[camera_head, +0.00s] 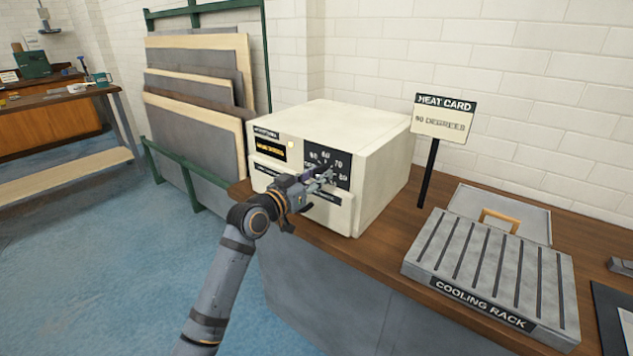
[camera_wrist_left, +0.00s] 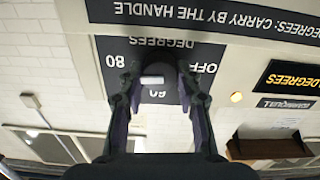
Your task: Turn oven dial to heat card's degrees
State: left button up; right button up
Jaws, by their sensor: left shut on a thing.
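The cream oven (camera_head: 375,150) stands on the wooden counter, with a black dial panel (camera_head: 342,162) on its front. My left gripper (camera_head: 322,178) is at this panel, its fingers shut around the dark dial (camera_wrist_left: 155,66), whose white mark (camera_wrist_left: 152,79) lies close to the "60" label in the left wrist view. "80" and "OFF" show on either side of the dial, upside down. In the head view my gripper hides most of the dial. The heat card (camera_head: 443,117) stands on a black post and reads a number of degrees; its first digit is blurred. My right gripper is out of view.
A grey cooling rack (camera_head: 490,266) lies on the counter to the right, with a tray (camera_head: 520,212) with a wooden handle behind it. Boards (camera_head: 195,130) lean in a green frame at left. The counter (camera_head: 390,235) is bare between oven and rack.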

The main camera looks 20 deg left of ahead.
pick_arm(q)
jog(key=shift+f+m, duration=0.2)
jog(key=shift+m, duration=0.5)
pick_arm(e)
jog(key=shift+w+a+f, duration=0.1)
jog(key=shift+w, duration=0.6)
pick_arm(q)
jog(key=o, duration=1)
jog(key=shift+c, duration=0.2)
jog(key=shift+o, duration=1)
jog(key=shift+r, duration=0.15)
jog(key=v, duration=0.7)
jog(key=shift+s, duration=0.25)
